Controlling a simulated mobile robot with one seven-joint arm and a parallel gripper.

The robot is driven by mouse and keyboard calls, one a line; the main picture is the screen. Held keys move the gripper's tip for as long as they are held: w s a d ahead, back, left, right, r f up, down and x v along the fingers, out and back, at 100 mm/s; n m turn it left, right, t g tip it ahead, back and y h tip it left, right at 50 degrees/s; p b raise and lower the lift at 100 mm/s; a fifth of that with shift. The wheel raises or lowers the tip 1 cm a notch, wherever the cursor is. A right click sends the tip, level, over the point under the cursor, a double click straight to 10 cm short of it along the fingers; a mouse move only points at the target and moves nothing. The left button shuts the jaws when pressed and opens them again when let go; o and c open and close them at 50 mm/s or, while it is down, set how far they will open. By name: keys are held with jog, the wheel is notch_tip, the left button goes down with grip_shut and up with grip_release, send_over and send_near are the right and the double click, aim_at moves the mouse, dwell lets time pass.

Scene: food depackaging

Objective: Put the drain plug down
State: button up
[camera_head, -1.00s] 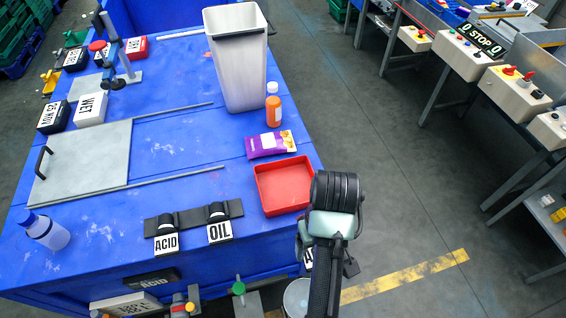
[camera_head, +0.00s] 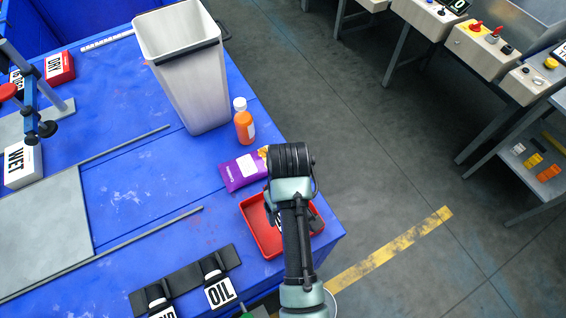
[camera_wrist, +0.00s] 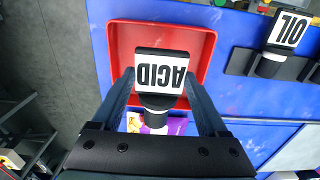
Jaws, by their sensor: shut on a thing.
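The drain plug (camera_wrist: 160,72) is a black piece with a white label reading ACID. It sits between the two fingers of my gripper (camera_wrist: 158,86) in the wrist view, and they are shut on it. The red tray (camera_wrist: 204,60) lies behind the plug in that view. In the head view my gripper hangs over the red tray (camera_head: 262,243), and my arm hides most of the plug. I cannot tell whether the plug touches the tray floor.
A purple packet (camera_head: 238,173) lies just behind the tray, with an orange bottle (camera_head: 244,127) and a tall grey bin (camera_head: 190,85) beyond. A black rack holding an OIL plug (camera_head: 219,291) stands left of the tray. The blue table's right edge is close to the tray.

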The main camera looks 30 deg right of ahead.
notch_tip(320, 180, down, 6)
jog(key=shift+r+p, duration=0.2)
jog(key=shift+p, duration=0.25)
jog(key=shift+f, duration=0.1)
jog(key=shift+f+b, duration=0.35)
jog(key=shift+f, duration=0.25)
jog(key=shift+w, duration=0.1)
jog(key=o, duration=1.4)
jog(key=shift+c, duration=0.2)
jog(key=shift+r, duration=0.15)
notch_tip(320, 180, up, 13)
jog(key=shift+r, duration=0.1)
